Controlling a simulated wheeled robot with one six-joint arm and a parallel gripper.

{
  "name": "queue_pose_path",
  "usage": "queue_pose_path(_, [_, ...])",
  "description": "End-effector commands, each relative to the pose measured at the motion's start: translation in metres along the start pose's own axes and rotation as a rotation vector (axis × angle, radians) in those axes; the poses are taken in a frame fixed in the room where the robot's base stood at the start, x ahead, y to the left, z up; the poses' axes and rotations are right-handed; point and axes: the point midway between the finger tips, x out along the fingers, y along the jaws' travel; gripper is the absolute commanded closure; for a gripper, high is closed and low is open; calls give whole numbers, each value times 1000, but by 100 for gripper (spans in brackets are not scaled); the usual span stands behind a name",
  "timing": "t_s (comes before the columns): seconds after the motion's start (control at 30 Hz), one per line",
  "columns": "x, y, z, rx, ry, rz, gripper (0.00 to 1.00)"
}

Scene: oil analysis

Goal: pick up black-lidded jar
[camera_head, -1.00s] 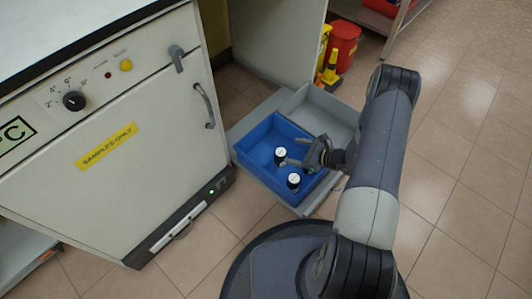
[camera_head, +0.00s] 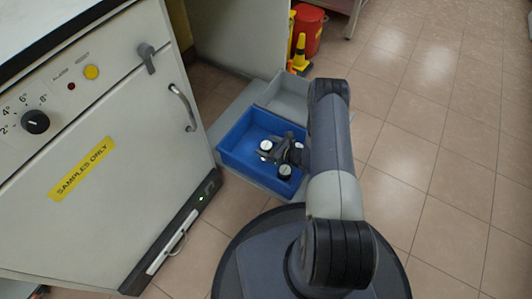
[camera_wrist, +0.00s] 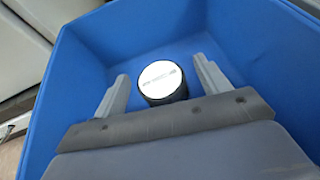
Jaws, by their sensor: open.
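A jar with a black lid and a white label on top (camera_wrist: 161,80) stands upright in the blue bin (camera_wrist: 95,45). In the wrist view it lies between the two fingers of my gripper (camera_wrist: 162,88), with a gap on each side. In the head view, this upper jar (camera_head: 266,146) is at the tips of my gripper (camera_head: 268,153). A second similar jar (camera_head: 285,171) stands nearer in the same bin, just below the gripper. My gripper is open and empty. Its wrist hides part of the bin.
A grey bin (camera_head: 283,88) adjoins the blue bin at the back. A white cabinet (camera_head: 110,130) with a "SAMPLES ONLY" label stands to the left. A red container (camera_head: 307,32) and yellow items are behind. Tiled floor (camera_head: 430,150) is clear on the right.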

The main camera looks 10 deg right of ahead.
Motion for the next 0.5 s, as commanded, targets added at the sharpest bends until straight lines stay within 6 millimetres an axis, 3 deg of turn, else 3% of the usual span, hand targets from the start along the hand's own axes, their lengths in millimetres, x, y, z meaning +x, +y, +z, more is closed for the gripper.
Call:
queue_pose_path(0.3, [7, 0, 0, 2, 1, -1, 29])
queue_pose_path(0.5, [6, 0, 0, 1, 1, 0, 44])
